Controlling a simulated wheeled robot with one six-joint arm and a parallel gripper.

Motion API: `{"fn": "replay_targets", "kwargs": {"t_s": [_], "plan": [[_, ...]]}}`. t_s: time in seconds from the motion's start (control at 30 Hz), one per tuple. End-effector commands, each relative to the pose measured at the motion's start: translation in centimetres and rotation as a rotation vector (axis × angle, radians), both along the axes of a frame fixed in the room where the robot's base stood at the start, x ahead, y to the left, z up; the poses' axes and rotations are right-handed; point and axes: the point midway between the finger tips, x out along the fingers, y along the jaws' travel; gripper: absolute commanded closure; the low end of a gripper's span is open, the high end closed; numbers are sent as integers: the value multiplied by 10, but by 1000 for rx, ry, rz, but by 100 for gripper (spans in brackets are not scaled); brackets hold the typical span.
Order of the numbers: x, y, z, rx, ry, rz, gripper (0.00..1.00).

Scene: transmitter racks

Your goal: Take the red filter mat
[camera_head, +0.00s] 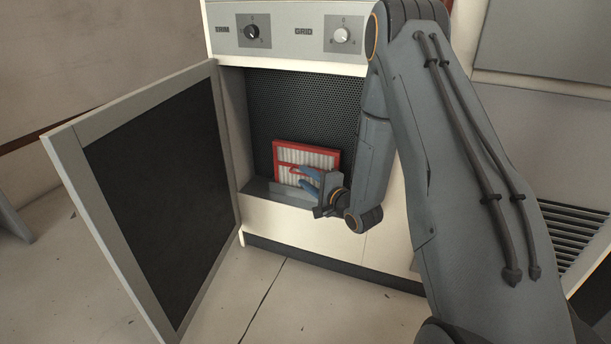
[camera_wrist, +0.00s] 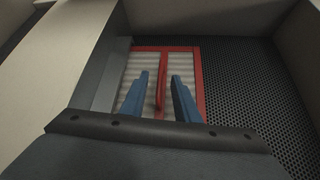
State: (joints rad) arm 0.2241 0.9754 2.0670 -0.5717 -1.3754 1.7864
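The red filter mat (camera_head: 322,157) has a red frame and white pleats. It stands upright in the open rack bay, leaning against the black perforated back panel. In the wrist view the mat (camera_wrist: 198,70) shows a red handle (camera_wrist: 160,92) down its middle. My gripper (camera_head: 305,179) is in front of the mat, with its blue fingers pointing at it. In the wrist view my gripper (camera_wrist: 159,75) is open, with one finger on each side of the handle and visible gaps between. The lower part of the mat is partly hidden by my gripper.
The rack door (camera_head: 150,190) stands open to the left of the bay. A dark ledge (camera_head: 262,188) runs along the bay's bottom. Two knobs (camera_head: 252,32) sit on the panel above. The perforated panel (camera_wrist: 245,85) is bare beside the mat. The floor in front is clear.

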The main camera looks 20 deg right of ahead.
Motion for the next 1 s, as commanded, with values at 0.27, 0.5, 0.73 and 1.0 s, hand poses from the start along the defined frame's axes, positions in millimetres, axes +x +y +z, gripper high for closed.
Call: {"fn": "replay_targets", "kwargs": {"t_s": [0.27, 0.5, 0.73, 1.0], "plan": [[31, 11, -5, -1, -1, 0, 72], [31, 11, -4, 0, 0, 0, 78], [31, 11, -4, 0, 1, 0, 100], [31, 11, -2, -1, -1, 0, 100]]}}
